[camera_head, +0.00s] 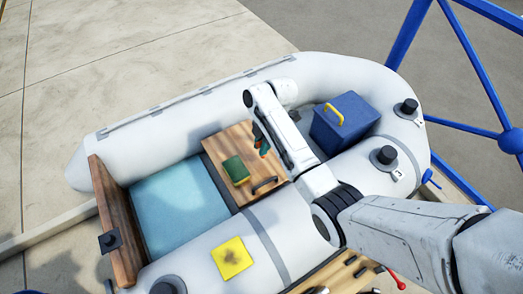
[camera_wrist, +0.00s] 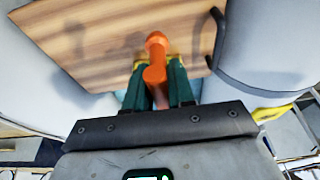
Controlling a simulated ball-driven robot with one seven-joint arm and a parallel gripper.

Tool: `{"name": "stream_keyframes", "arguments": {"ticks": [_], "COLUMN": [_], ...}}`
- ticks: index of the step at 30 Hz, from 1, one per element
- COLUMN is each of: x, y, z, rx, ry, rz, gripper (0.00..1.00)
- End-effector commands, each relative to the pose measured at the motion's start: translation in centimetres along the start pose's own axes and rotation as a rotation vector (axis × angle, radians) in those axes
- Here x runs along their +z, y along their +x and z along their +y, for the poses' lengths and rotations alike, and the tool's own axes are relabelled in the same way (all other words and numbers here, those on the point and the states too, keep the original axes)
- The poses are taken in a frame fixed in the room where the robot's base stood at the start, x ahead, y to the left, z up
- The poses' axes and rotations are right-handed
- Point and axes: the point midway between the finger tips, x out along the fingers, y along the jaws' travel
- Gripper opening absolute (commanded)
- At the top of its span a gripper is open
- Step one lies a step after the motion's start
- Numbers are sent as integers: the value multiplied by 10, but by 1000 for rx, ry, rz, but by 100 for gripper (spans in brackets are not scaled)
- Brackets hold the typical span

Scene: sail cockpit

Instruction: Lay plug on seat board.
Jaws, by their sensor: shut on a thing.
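My gripper (camera_wrist: 155,82) has green fingers and is shut on an orange plug (camera_wrist: 155,58) with a rounded knob end. In the head view my gripper (camera_head: 261,142) hangs over the wooden seat board (camera_head: 226,144), near its right side. Only a small reddish bit of the plug shows there. The seat board also fills the upper part of the wrist view (camera_wrist: 85,35), beyond the plug. A gap between plug and board seems to remain, but its size is hard to judge.
A dark handle (camera_head: 265,184) is at the board's front edge. A blue box (camera_head: 345,122) with a yellow handle stands to the right. Bare wood shows at the board's back left.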

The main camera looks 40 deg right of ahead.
Motion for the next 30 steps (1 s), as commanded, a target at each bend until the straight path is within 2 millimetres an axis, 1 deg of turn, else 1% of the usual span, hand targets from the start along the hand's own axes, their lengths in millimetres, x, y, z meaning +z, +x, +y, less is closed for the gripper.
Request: {"name": "stream_keyframes", "arguments": {"ticks": [7, 9, 13, 26, 27, 30], "x": [8, 11, 15, 16, 16, 16], "y": [11, 22, 36, 43, 42, 42], "z": [9, 8, 9, 9, 9, 8], "rx": [0, -3, 0, 1, 1, 1], "ry": [0, 0, -1, -1, -1, -1], "rz": [-1, 0, -1, -1, -1, -1], "gripper": [0, 0, 0, 0, 26, 36]}}
